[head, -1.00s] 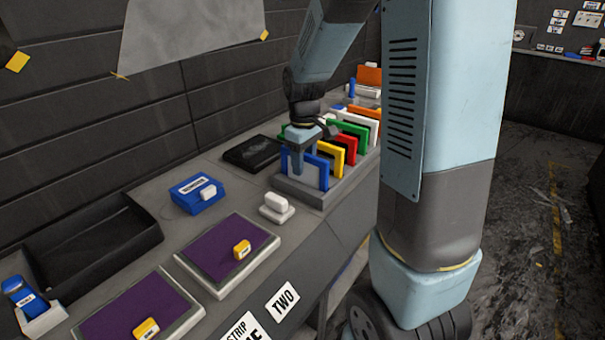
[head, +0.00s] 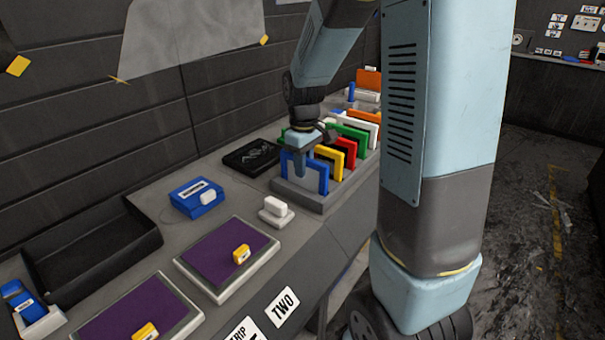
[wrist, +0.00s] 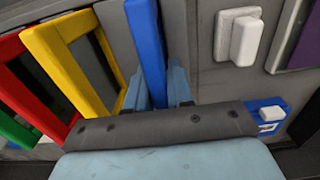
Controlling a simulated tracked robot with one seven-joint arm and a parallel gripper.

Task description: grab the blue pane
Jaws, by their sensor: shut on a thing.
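The blue pane (head: 322,178) is a blue-framed panel standing upright in the front slot of a grey rack (head: 305,199). My gripper (head: 300,163) reaches down from above and is shut on the frame of the blue pane. In the wrist view the blue pane (wrist: 146,45) runs up between my gripper's two light-blue fingers (wrist: 158,90). The pane's lower edge still sits in the rack. The gripper hides part of its frame.
Yellow (head: 348,148), red, green and white frames stand behind it in the rack. A white block (head: 276,208), a blue box (head: 196,198) and two purple pads (head: 228,252) lie on the bench. A dark flat panel (head: 252,155) lies left of the rack.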

